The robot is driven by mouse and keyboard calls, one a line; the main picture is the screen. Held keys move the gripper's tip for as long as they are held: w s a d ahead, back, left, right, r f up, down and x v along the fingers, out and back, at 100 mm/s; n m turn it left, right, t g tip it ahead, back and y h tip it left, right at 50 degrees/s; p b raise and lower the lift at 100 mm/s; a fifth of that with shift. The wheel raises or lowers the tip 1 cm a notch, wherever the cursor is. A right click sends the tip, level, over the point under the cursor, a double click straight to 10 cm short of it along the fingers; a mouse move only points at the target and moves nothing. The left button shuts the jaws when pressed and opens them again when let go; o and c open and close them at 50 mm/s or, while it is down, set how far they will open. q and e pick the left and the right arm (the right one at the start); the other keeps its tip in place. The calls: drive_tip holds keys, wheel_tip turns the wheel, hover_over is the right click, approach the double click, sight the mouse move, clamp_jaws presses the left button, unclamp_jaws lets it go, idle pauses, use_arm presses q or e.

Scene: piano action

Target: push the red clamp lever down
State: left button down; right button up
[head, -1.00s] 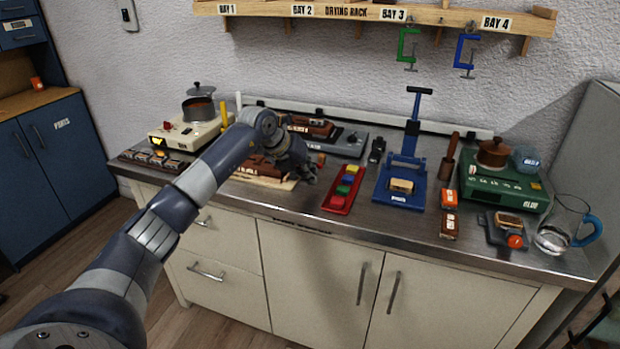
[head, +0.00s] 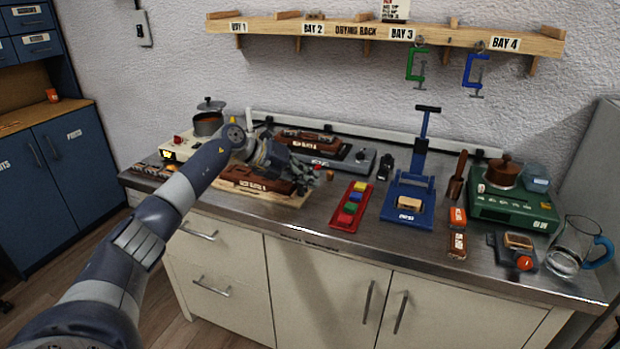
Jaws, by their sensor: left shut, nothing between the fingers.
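A small red piece (head: 329,175) shows right at the fingertips of my left gripper; it may be the end of the red clamp lever, but its shape is too small to tell. My left gripper (head: 316,178) is shut and empty, above the right end of a light wooden board (head: 290,200). A reddish-brown block (head: 250,179) lies on that board, partly covered by my wrist. Whether the fingers touch the red piece I cannot tell. My right gripper is not in view.
To the right are a red tray (head: 343,222) with coloured blocks, a blue press (head: 405,217), a green scale-like unit (head: 510,207), and a glass jug (head: 570,245). A dark fixture (head: 503,250) has an orange-red knob (head: 524,263). A drying rack (head: 270,27) hangs above.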

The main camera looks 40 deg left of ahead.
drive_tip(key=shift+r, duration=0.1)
use_arm(q)
drive_tip(key=shift+r+p, duration=0.8)
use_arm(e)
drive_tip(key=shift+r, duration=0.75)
